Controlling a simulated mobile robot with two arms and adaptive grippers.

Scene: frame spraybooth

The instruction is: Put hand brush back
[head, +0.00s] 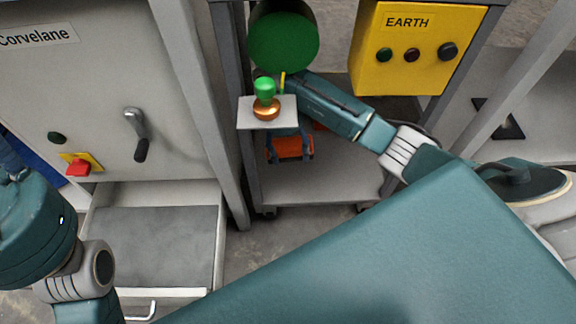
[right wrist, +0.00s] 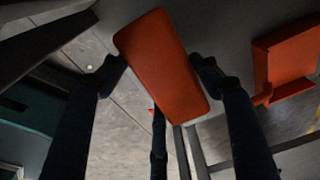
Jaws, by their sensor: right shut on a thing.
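My right gripper (head: 290,152) is low over the grey shelf in the head view, with its fingers pointing down. It is shut on an orange block, which I take to be the hand brush (head: 288,148). In the right wrist view the hand brush (right wrist: 160,65) shows as a flat, rounded orange slab between the two fingers (right wrist: 162,75). Its bristles are not visible. I cannot tell whether it touches the shelf. My left arm is at the left edge of the head view, but its gripper is out of view.
A second orange piece (right wrist: 285,65) lies at right in the wrist view. The yellow EARTH box (head: 405,75) and green round end (head: 283,42) are above. Shelf (head: 340,187) front is clear.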

